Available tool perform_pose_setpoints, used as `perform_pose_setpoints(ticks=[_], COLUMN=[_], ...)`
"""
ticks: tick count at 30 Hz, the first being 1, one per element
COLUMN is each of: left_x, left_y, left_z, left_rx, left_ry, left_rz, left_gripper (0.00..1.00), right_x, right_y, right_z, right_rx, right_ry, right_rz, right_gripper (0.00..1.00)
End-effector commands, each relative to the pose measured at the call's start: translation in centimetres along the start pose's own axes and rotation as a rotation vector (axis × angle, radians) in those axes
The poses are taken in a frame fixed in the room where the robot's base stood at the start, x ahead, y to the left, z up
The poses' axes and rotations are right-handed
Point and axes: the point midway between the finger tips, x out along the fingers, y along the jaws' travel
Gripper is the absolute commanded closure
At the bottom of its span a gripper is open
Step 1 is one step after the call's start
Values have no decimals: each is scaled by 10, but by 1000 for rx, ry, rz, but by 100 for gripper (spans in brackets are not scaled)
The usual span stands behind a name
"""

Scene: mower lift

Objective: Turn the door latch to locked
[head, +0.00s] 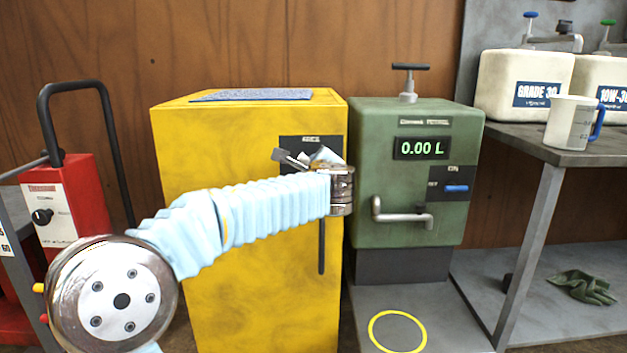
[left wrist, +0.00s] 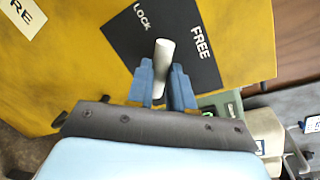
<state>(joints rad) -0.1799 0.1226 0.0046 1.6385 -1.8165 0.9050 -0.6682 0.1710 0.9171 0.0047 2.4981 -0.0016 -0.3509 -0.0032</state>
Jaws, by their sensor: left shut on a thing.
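The yellow cabinet (head: 250,290) stands in the middle of the head view, with a black latch plate (head: 290,141) high on its front. In the left wrist view the plate (left wrist: 195,68) bears the words LOCK and FREE. The pale latch lever (left wrist: 163,55) stands out from the plate, its end between the two words. My left gripper (left wrist: 162,78) has its blue fingers on either side of the lever and is shut on it. In the head view my left gripper (head: 292,159) is at the plate, and my wrist hides most of the lever. My right gripper is not in view.
A black vertical door handle (head: 322,246) hangs below my wrist. A green dispenser (head: 415,170) with a bent spout stands close on the right. A red machine (head: 80,195) is at the left. A bench (head: 590,158) with jugs and a measuring cup (head: 570,122) is at the far right.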

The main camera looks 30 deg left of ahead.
Motion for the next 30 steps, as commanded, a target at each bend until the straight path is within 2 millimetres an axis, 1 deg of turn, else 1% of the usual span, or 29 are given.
perform_pose_setpoints(ticks=[1,15,22,30], left_x=[1,1,1,1], left_y=[4,5,4,3], left_z=[-3,0,1,2], left_rx=[-45,-456,-592,-674], left_ry=[7,89,116,133], left_rz=[0,0,1,2], left_gripper=[100,100,100,100], right_x=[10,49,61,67], right_y=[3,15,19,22], right_z=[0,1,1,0], right_rx=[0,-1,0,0], right_ry=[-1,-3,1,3], right_rz=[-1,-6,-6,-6], right_gripper=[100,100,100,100])
